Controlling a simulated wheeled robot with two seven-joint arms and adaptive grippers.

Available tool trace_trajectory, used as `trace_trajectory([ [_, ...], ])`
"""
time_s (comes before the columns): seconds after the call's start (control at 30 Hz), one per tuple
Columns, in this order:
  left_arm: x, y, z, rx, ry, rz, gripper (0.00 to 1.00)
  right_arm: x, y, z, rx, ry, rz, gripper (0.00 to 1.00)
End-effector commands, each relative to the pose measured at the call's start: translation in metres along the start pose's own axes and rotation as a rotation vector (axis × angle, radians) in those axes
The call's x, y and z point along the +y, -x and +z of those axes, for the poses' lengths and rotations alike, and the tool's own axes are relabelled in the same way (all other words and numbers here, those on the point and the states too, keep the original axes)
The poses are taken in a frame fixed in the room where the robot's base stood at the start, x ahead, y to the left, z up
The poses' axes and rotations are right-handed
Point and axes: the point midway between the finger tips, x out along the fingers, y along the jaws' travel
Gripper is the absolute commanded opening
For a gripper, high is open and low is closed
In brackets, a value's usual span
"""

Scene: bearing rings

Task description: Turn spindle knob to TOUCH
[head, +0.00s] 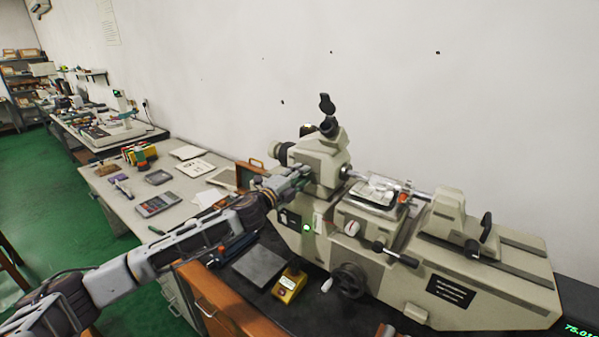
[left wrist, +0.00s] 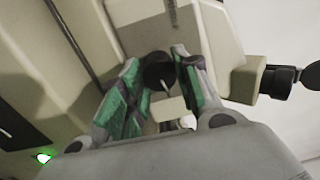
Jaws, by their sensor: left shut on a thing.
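The spindle knob (left wrist: 158,72) shows in the left wrist view as a dark round knob with a pale pointer line. It sits between the two green-padded fingers of my left gripper (left wrist: 157,58), which is shut on it. In the head view my left gripper (head: 303,170) reaches the left side of the measuring machine's headstock (head: 325,160) and hides the knob. No TOUCH marking is readable in either view. My right gripper is not in view.
The cream machine bed (head: 480,285) runs right from the headstock along a dark bench. A black handwheel (head: 348,281) and a yellow block (head: 289,284) are at the front. A grey bench (head: 130,205) with a calculator (head: 158,204) stands left. A green lamp (head: 306,228) glows on the machine.

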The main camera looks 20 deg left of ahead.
Motion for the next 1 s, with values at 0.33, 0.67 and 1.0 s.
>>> trace_trajectory([
  [0.33,0.0016,0.0002,-0.0009,0.008,-0.183,0.001,0.08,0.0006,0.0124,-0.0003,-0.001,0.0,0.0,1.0],
  [0.67,0.003,0.0003,-0.0012,0.01,-0.217,0.001,0.08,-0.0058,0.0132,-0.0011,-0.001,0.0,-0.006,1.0],
  [1.0,0.0031,0.0003,-0.0011,0.01,-0.216,0.001,0.49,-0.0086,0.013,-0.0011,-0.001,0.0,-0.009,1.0],
])
